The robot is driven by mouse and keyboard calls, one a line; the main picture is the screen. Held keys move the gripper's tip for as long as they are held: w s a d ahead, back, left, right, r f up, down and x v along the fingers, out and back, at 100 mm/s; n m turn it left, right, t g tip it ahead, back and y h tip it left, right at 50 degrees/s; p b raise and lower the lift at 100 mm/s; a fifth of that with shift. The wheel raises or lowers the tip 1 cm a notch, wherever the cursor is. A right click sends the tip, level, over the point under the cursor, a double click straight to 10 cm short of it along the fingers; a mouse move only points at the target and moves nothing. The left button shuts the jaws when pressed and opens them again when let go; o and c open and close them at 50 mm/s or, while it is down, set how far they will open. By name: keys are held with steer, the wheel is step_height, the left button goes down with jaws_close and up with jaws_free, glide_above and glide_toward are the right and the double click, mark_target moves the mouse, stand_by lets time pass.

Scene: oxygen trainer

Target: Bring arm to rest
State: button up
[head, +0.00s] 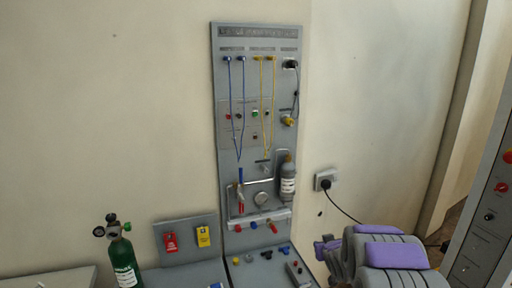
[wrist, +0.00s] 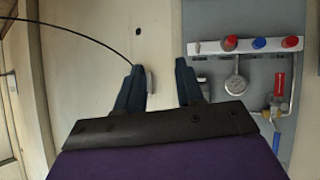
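My gripper (wrist: 159,68) shows in the wrist view with its two dark fingers spread apart and nothing held between them. Pale wall lies beyond the gap. In the head view my grey and purple arm (head: 390,250) is at the lower right, in front of the wall and to the right of the panel's lower part. The fingertips cannot be made out clearly there. The grey trainer panel (head: 228,185) stands upright against the wall in the head view. In the wrist view the panel (wrist: 255,80) appears upside down, right of the fingers.
A wall socket (head: 326,179) with a black plug and cable is just above my arm. A grey bottle (head: 288,182) hangs on the panel. A green cylinder (head: 124,262) stands at lower left. A grey cabinet (head: 487,225) is at the right edge. Open wall lies above the arm.

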steer(key=s+a+r+g, duration=0.3)
steer(key=s+g, duration=0.1)
steer(key=s, duration=1.4)
steer(key=s+a+r+m+g, duration=0.1)
steer(key=s+a+r+g, duration=0.2)
steer(key=s, duration=1.5)
steer(key=s+a+r+g, duration=0.3)
steer(key=s+g, duration=0.3)
steer(key=s, duration=1.3)
steer(key=shift+a, duration=0.5)
steer(key=shift+r, duration=0.1)
